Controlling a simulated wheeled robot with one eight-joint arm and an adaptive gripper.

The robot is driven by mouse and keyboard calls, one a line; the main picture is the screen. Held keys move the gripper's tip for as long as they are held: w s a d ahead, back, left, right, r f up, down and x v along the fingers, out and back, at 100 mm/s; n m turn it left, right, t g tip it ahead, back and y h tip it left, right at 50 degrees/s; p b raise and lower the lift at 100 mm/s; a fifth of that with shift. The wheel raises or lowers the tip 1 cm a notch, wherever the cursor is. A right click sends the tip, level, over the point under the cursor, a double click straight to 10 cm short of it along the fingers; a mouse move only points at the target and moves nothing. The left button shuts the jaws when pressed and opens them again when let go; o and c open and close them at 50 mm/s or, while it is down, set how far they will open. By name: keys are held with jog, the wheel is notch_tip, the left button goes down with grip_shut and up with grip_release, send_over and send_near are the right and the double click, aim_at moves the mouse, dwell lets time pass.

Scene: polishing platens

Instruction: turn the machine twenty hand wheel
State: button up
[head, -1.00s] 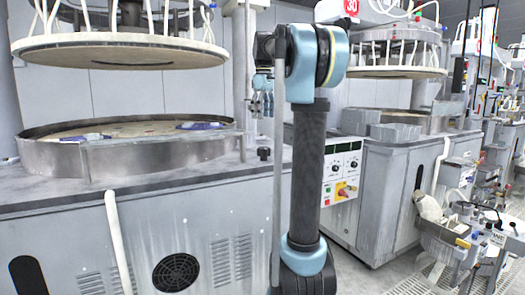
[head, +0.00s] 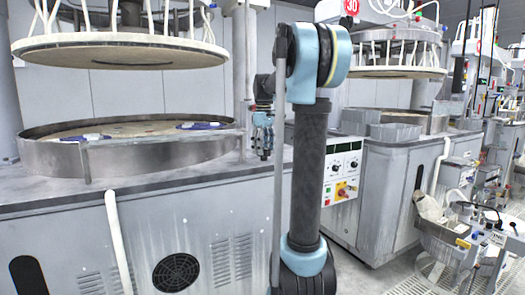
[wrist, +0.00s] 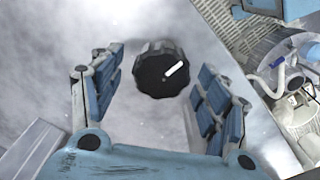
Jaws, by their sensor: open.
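The hand wheel (wrist: 160,72) is a black fluted knob with a white mark pointing to its upper right in the wrist view. My gripper (wrist: 158,66) is open, with one blue-padded finger on each side of the wheel and a visible gap to both. In the head view my gripper (head: 263,154) points down over the right end of the grey machine top (head: 205,172). There the wheel cannot be made out behind the fingers. No number shows on this near machine.
A round metal basin (head: 140,153) stands left of my gripper, under a raised disc (head: 115,52). A second machine behind at right bears a red round sign (head: 350,6) that looks like 30. A control panel (head: 343,170) shows right of my arm.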

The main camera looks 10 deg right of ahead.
jog(key=shift+f, duration=0.15)
jog(key=shift+c, duration=0.3)
jog(key=c, duration=1)
